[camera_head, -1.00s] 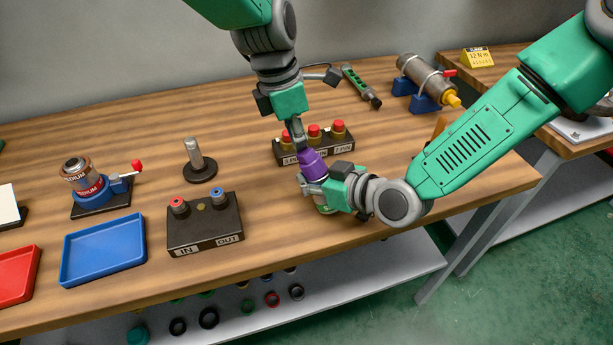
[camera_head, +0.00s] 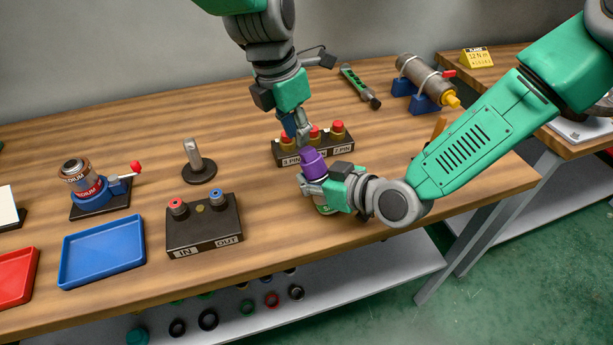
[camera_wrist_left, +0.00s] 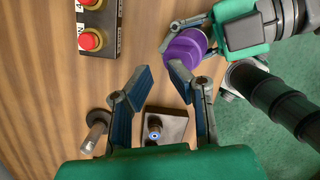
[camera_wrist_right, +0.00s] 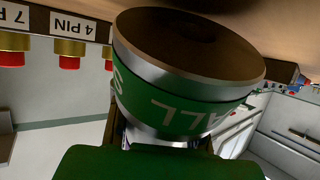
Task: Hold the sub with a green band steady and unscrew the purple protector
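The purple protector (camera_head: 313,162) sits on top of the sub, held by my right gripper near the table's front edge. The sub's green band (camera_wrist_right: 180,108) with white lettering fills the right wrist view; the sub is mostly hidden in the head view. My right gripper (camera_head: 316,186) is shut around the sub. My left gripper (camera_head: 298,136) is just above and behind the protector, apart from it. In the left wrist view its fingers (camera_wrist_left: 160,72) are spread and empty, with the protector (camera_wrist_left: 186,48) beyond the right fingertip.
A black block with red-topped buttons and PIN labels (camera_head: 286,158) stands close behind the protector. A black IN/OUT block (camera_head: 204,228), a post on a round base (camera_head: 198,168), a blue tray (camera_head: 103,250) and a vise holding a MEDIUM sub (camera_head: 83,182) stand to the left.

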